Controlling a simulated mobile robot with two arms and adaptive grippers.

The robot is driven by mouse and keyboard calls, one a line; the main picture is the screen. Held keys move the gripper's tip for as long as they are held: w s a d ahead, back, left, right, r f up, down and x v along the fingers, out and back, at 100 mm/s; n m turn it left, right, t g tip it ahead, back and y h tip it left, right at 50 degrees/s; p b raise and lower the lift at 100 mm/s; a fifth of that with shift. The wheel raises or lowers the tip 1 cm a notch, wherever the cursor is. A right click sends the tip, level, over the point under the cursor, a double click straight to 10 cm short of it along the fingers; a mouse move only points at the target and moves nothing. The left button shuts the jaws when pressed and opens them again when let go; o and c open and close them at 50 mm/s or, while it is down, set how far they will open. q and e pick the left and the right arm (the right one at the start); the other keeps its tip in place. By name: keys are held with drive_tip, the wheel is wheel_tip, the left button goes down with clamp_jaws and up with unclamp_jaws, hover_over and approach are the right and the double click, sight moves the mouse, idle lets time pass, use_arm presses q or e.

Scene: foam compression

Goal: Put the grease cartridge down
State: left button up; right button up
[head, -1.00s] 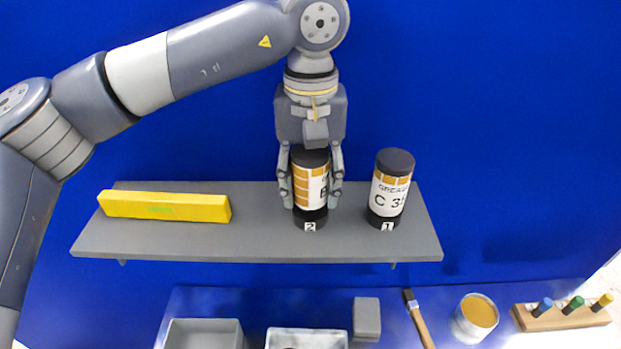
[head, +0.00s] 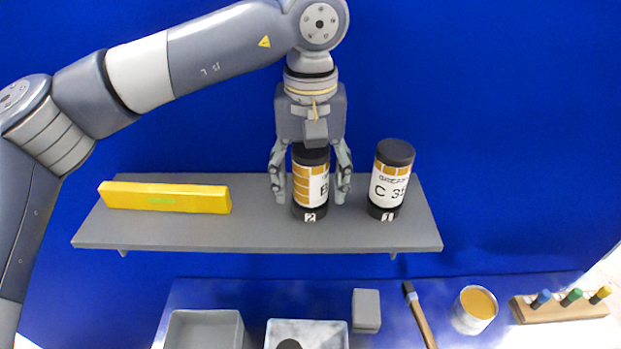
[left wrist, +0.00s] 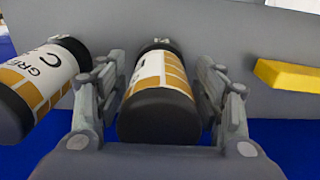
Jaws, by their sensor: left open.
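The grease cartridge (head: 311,187), black at both ends with an orange and white label, stands upright on the grey shelf (head: 160,233) behind the tag 2. My left gripper (head: 311,194) is above and around it, with its fingers spread and a gap on each side. In the left wrist view the cartridge (left wrist: 160,100) lies between the open fingers, apart from both. A second cartridge (head: 390,185), marked "C 35", stands to the right behind the tag 1. It also shows in the left wrist view (left wrist: 45,85). My right gripper is not in view.
Below are a grey bin (head: 203,316), a second tray (head: 335,326), a grey block (head: 366,310), a brush (head: 420,315), a tin (head: 475,309) and a wooden marker holder (head: 560,309).

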sight(310, 163)
use_arm(q)
drive_tip(key=shift+r+p, duration=0.3)
drive_tip(key=shift+r, duration=0.15)
wheel_tip(310, 163, up, 2)
drive_tip(key=shift+r+b, duration=0.25)
drive_tip(key=shift+b, duration=0.55)
wheel_tip(310, 163, up, 8)
drive_tip(key=shift+r+b, duration=0.1)
drive_tip(key=shift+b, duration=0.35)
drive_tip(key=shift+r, duration=0.55)
drive_tip(key=shift+f, duration=0.15)
